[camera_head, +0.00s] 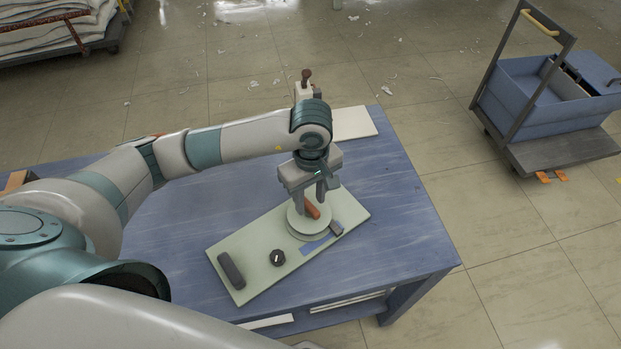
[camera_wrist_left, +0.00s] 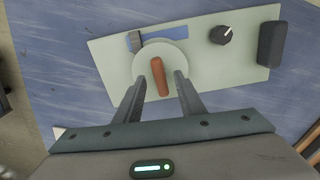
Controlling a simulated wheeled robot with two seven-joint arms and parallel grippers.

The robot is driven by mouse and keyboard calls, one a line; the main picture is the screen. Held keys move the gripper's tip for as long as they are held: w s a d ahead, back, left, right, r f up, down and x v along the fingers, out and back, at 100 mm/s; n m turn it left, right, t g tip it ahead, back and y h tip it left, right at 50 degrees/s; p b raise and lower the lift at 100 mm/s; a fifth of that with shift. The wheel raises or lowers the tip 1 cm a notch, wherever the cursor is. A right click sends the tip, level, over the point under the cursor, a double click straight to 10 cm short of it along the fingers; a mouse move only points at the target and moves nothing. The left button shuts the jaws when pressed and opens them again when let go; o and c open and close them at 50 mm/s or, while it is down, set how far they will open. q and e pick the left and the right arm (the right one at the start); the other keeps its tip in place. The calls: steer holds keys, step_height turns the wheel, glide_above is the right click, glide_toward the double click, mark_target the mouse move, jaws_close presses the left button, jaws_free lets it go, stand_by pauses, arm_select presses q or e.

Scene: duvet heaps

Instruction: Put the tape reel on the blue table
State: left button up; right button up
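The tape reel appears to be the pale round disc (camera_head: 296,226) with an orange-brown grip bar (camera_head: 312,211). It lies flat on a pale green board on the blue table (camera_head: 395,195). The left wrist view shows the disc (camera_wrist_left: 175,53) and its bar (camera_wrist_left: 159,78) from above. My left gripper (camera_head: 308,199) points down over the disc. Its fingers (camera_wrist_left: 160,80) are apart, one on each side of the bar, with a gap visible on both sides. Whether the fingertips reach down to the bar's height is hard to tell. My right gripper is out of view.
The green board (camera_head: 240,253) also carries a dark handle (camera_head: 231,270), a black knob (camera_head: 277,257) and a small grey block (camera_head: 337,228). A white sheet (camera_head: 355,123) lies at the table's back. The table's right side is bare. A blue cart (camera_head: 535,100) stands apart, right.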

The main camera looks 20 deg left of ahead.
arm_select(q)
step_height(320, 180, up, 9)
steer(key=b, duration=0.2)
steer(key=shift+w, duration=0.1)
stand_by(0.8)
